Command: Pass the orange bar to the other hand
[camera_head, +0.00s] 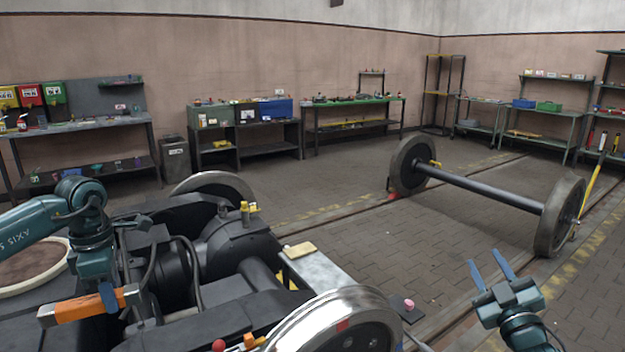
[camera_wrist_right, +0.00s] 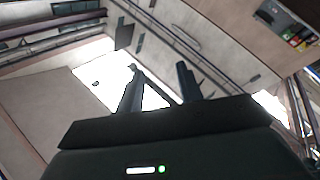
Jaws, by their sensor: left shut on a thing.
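The bar is held above the dark bogie. My right gripper (camera_head: 488,268) is at the lower right of the head view, far from the bar, with its two blue fingers apart and pointing up. In the right wrist view its fingers (camera_wrist_right: 160,88) are spread with nothing between them.
A black bogie (camera_head: 235,245) with shiny wheels fills the space between my grippers. A wheelset (camera_head: 480,190) stands on rails behind. Workbenches (camera_head: 350,102) line the walls. The paved floor between is clear.

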